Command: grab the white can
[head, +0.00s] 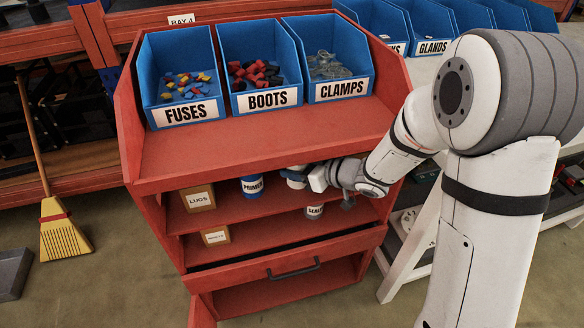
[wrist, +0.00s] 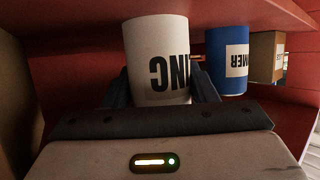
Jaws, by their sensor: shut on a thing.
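The white can (wrist: 157,50) stands out in the wrist view, with dark lettering on its side that appears upside down. My gripper (wrist: 161,85) is shut on it, with one dark finger on each side of the can. In the head view my gripper (head: 318,179) reaches into the upper shelf of the red cabinet from the right. The white can (head: 295,180) shows there just left of the gripper, partly hidden. I cannot tell whether its base is clear of the shelf.
A blue PRIMER can (head: 252,187) stands close to the left of the white can, with a LUGS box (head: 198,198) further left. A grey can (head: 314,212) and a small box (head: 215,236) are on the shelf below. Blue bins (head: 181,112) sit on top.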

